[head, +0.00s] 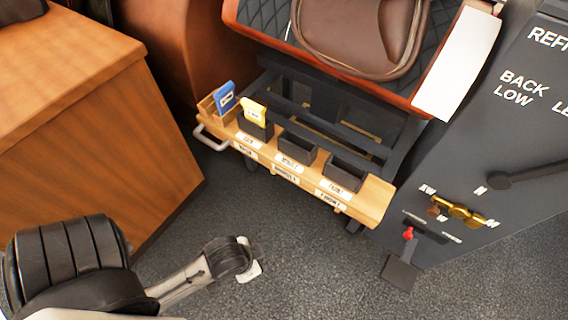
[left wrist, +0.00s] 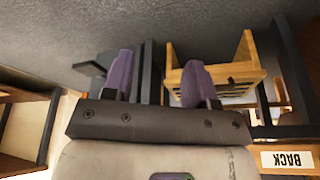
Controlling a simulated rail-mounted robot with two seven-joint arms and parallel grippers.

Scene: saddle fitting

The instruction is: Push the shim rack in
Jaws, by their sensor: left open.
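The shim rack (head: 362,200) is a long light-wood tray in the head view, sticking out from the dark frame under the seat. It has black bins, white labels along its front and a metal handle (head: 211,138) at its left end. A blue shim (head: 224,98) and a yellow shim (head: 254,112) stand upright at its left part. My left gripper (left wrist: 160,75) shows in the left wrist view with two purple fingers apart and nothing between them. A wooden piece (left wrist: 243,72) lies beyond its right finger; I cannot tell whether it is the rack. My right gripper is out of view.
A wooden cabinet (head: 85,110) stands left of the rack. A dark panel (head: 500,120) with a red-knobbed lever (head: 408,233) stands at the right. Grey carpet (head: 300,270) before the rack is open.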

